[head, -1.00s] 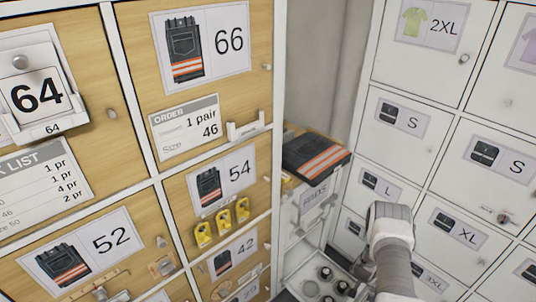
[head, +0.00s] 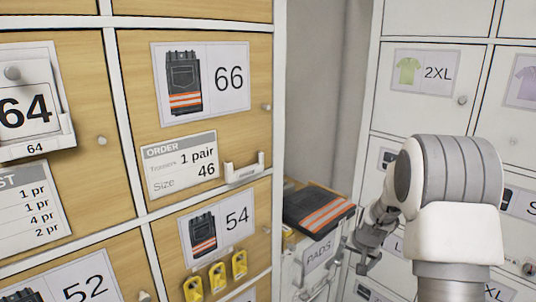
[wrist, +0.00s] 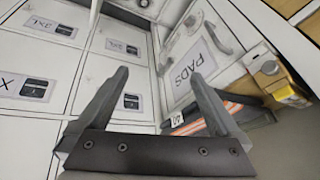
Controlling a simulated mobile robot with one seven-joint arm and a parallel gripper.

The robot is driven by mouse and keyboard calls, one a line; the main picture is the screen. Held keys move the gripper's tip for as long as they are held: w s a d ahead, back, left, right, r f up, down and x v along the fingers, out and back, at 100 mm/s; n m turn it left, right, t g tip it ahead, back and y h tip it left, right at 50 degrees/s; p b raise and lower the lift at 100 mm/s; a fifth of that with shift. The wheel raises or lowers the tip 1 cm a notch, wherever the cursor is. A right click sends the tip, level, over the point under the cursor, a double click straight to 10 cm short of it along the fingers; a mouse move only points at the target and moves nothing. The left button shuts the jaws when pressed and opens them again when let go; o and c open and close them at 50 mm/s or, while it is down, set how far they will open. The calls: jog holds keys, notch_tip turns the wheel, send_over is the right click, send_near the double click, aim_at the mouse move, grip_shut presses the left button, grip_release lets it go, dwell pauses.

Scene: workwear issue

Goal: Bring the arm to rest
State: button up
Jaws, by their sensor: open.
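My arm (head: 458,175) is raised at the right of the head view, in front of the white lockers, and bent at a grey and white joint. My gripper (head: 366,248) points down beside the white unit labelled PADS, to its right. In the wrist view my gripper (wrist: 158,78) shows two dark fingers spread apart, with nothing between them. Folded dark trousers with orange stripes (head: 318,210) lie on top of the PADS unit (head: 318,272). They show partly behind the right finger in the wrist view (wrist: 198,127).
Wooden lockers (head: 60,225) with size labels fill the left, with an order card (head: 180,165) reading 1 pair, size 46. White lockers (head: 421,108) stand close on the right.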

jog(key=s+a+r+n+b, duration=0.3)
jog(key=s+a+r+b, duration=0.35)
jog(key=s+r, duration=0.65)
jog(key=s+a+f+n+b, duration=0.1)
jog(key=s+a+b, duration=0.1)
jog(key=s, duration=0.9)
jog(key=s+a+f+n+b, duration=0.1)
jog(key=s+a+f+b, duration=0.1)
jog(key=s, duration=0.8)
notch_tip(320, 180, up, 23)
jog(key=p, duration=2.3)
jog(key=shift+a+r+t, duration=0.15)
jog(key=shift+r+t, duration=0.05)
jog(key=shift+t, duration=0.1)
